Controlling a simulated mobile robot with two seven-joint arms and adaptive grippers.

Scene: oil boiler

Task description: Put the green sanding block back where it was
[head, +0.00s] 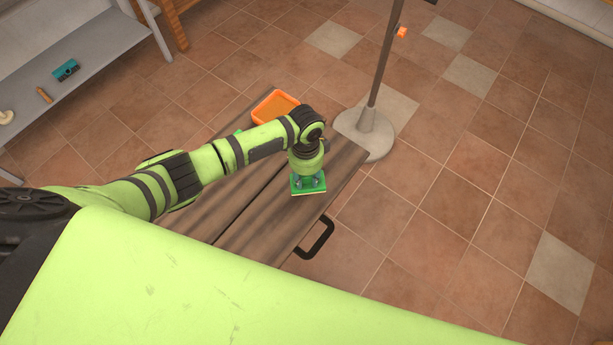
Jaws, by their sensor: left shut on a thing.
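The green sanding block (308,185) is a flat green piece with a pale lower edge, in the middle of the head view. My left gripper (308,178) points down and is shut on it. The block is over the right part of the brown wooden table (262,205), near its front right edge. I cannot tell whether it touches the table top. My left arm reaches across the table and hides part of it. My right gripper is not in view.
An orange tray (275,107) is at the table's far edge, partly behind my arm. A black handle (316,238) sticks out at the table's near right side. A stand with a round base (366,134) is close to the right corner. A grey shelf (75,65) holds a teal object (66,70).

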